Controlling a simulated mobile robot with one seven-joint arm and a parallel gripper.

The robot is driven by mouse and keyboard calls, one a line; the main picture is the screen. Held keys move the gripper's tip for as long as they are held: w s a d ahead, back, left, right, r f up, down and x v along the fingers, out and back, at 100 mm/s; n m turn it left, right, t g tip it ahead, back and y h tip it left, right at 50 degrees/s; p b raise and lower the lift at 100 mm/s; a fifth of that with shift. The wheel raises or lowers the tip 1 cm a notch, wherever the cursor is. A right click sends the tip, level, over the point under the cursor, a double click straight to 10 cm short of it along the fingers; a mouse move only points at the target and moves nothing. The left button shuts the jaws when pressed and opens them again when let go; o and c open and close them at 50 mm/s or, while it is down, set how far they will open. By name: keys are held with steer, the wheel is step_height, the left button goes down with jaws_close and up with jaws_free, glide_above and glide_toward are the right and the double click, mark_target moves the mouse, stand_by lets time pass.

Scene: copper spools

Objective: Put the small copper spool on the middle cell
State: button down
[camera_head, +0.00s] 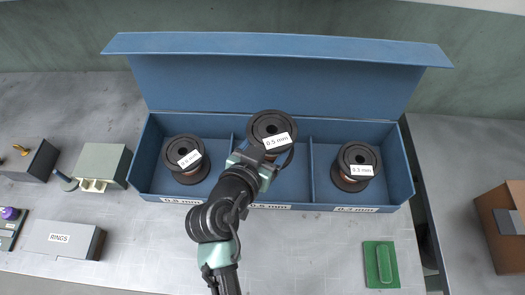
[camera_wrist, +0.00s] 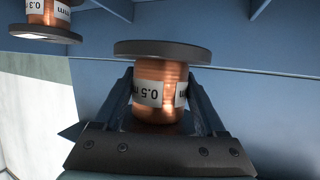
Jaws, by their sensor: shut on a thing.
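A copper spool (camera_head: 271,124) with black flanges and a "0.5 mm" label is held by my gripper (camera_head: 262,160) over the middle cell of a blue box. In the wrist view my gripper (camera_wrist: 160,112) has its fingers on both sides of the copper winding (camera_wrist: 160,90), below a wide flange. The spool looks upright; whether its base touches the cell floor is hidden by my arm. The middle cell (camera_head: 296,186) has a "0.5 mm" label (camera_head: 270,206) on its front edge.
One spool stands in the left cell (camera_head: 186,158) and another, labelled 0.3 mm, in the right cell (camera_head: 356,166). The box's blue lid (camera_head: 280,75) stands open behind. A green block (camera_head: 381,264), a grey "RINGS" box (camera_head: 65,239) and a brown box (camera_head: 505,225) lie around.

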step_height(320, 180, down, 5)
steer(key=shift+s+d+f, duration=0.1)
steer(key=shift+s, duration=0.05)
steer(key=shift+f+b, duration=0.3)
steer(key=shift+f, duration=1.8)
steer(key=shift+f+b, duration=0.15)
steer(key=shift+b, duration=0.15)
jaws_free()
steer(key=shift+f, duration=0.1)
steer(key=shift+p, duration=0.3)
steer(key=b+v, duration=0.1)
steer(key=v, duration=1.1)
